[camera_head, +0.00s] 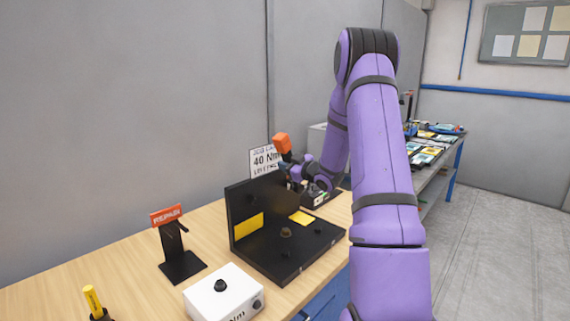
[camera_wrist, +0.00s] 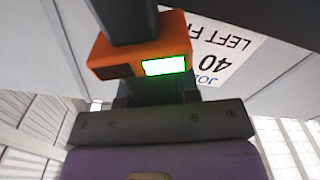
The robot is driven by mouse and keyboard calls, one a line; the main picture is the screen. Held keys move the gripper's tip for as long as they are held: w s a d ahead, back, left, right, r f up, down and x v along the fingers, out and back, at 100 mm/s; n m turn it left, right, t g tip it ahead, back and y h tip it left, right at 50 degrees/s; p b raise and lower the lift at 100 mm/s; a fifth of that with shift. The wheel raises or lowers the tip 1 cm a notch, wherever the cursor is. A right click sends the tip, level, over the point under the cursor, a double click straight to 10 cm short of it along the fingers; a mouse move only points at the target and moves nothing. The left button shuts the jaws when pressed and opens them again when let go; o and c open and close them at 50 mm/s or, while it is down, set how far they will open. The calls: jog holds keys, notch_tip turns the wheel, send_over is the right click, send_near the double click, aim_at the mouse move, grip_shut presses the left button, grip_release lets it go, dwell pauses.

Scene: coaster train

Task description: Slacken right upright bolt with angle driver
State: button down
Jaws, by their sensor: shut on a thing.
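My gripper (camera_head: 297,170) is shut on the angle driver (camera_head: 282,144), which has an orange end and a dark body. In the wrist view the driver (camera_wrist: 125,57) shows a lit green display, with its dark body running up out of the picture. The driver is at the right end of the black fixture's upright plate (camera_head: 240,205). The right upright bolt cannot be made out; my gripper and arm cover that area. I cannot tell whether the driver's head touches a bolt.
A job card (camera_head: 263,160) reading 40 Nm stands behind the fixture. A red-signed REPAIR stand (camera_head: 170,240), a white box (camera_head: 222,296) with a black knob and a yellow-handled tool (camera_head: 92,300) stand left on the wooden bench (camera_head: 130,262). A dark dock (camera_head: 322,197) sits right.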

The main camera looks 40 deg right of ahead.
jog(key=shift+s+d, duration=0.2)
jog(key=shift+s, duration=1.65)
